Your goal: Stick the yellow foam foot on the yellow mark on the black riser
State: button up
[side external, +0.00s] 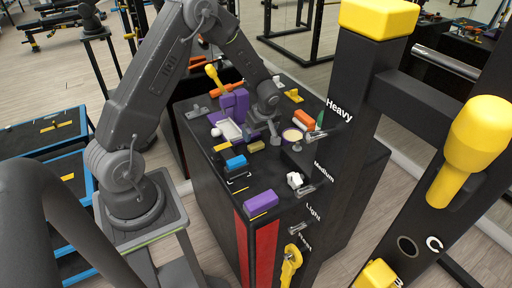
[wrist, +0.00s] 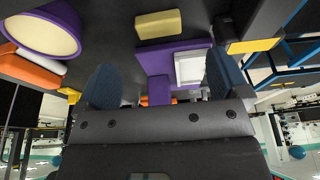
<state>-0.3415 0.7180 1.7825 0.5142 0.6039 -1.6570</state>
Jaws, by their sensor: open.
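The yellow foam foot (side external: 256,146) looks like a small dull-yellow block lying on the dark bench top. In the wrist view the foot (wrist: 158,25) lies beyond my fingertips, roughly between them sideways, and is apart from them. My gripper (side external: 262,136) is low over the bench, close to the foot. In the wrist view my gripper (wrist: 158,82) shows two blue-grey fingers spread wide with nothing held. The yellow mark (wrist: 253,46) shows on what seems to be the black riser (wrist: 262,16), right of the foot. In the side view the mark (side external: 222,147) is left of the foot.
A round purple-rimmed tub (wrist: 42,30) and an orange-and-white block (wrist: 30,70) are on the other side. A blue block (side external: 236,162) and a purple block (side external: 261,203) lie nearer the bench front. A black rack post (side external: 345,110) rises at right.

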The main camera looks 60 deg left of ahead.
aim_at(256, 145)
jog(key=shift+x, duration=3.9)
jog(key=c, duration=1)
